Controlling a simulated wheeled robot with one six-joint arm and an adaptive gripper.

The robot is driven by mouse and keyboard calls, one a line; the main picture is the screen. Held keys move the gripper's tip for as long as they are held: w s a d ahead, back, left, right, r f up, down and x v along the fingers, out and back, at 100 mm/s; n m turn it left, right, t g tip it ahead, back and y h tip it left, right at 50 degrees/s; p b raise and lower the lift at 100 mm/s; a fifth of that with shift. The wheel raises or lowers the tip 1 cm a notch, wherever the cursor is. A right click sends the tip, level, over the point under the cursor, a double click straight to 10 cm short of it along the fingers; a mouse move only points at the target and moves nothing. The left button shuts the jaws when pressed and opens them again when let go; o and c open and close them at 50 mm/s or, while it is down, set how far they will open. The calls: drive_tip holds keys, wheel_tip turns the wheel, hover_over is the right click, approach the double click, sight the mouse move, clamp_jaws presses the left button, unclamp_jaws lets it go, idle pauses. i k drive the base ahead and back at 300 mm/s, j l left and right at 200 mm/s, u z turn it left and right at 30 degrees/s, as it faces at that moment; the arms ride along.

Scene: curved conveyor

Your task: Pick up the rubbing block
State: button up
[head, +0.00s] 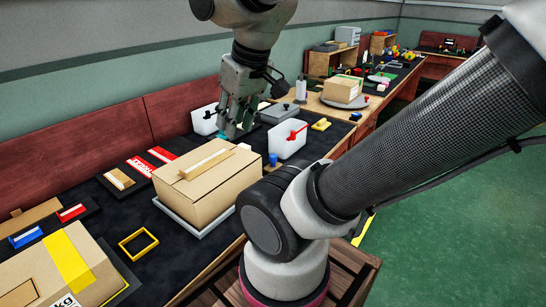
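My gripper (233,127) points down over the far part of the dark conveyor surface, between two white bins. Its fingers are small and dark here, so I cannot tell if they are open or shut. A small teal patch shows at the fingertips; I cannot tell whether it is held or lies below. I cannot pick out the rubbing block for certain. A small tan block (118,179) on a dark pad at the left has a block-like shape.
A cardboard box (205,195) stands on a grey tray in the middle. A yellow frame (138,244) lies at the front. Another taped box (62,270) fills the lower left. Bare dark surface shows between them.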

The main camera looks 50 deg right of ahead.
sight(274, 165)
drive_tip(key=z, duration=1.2)
